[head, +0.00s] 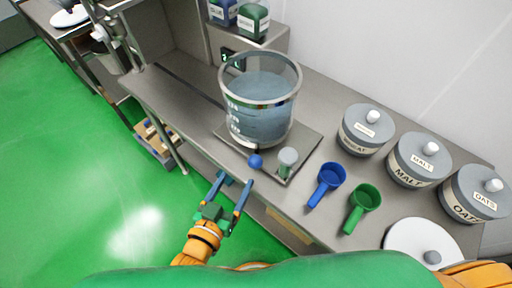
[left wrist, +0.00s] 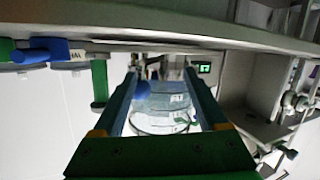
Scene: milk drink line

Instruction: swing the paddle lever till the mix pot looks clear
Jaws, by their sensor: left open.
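The mix pot (head: 262,105) is a clear glass vessel with a metal rim and white marks, standing on a grey plate; its liquid looks blue-grey and see-through. A blue ball knob (head: 255,161), seemingly the paddle lever's end, sits at the plate's front edge. My left gripper (head: 234,182) is open and empty, just in front of and left of the knob, fingers pointing to the pot. In the left wrist view the blue knob (left wrist: 143,90) shows between the open fingers, with the pot (left wrist: 165,118) behind. The lever's arm is mostly hidden. My right gripper is out of view.
A grey-capped green post (head: 287,160) stands right of the knob. A blue scoop (head: 326,184) and green scoop (head: 363,206) lie further right. Lidded tins (head: 367,132) line the back right. Jars (head: 253,19) stand on a shelf behind. The bench left of the pot is clear.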

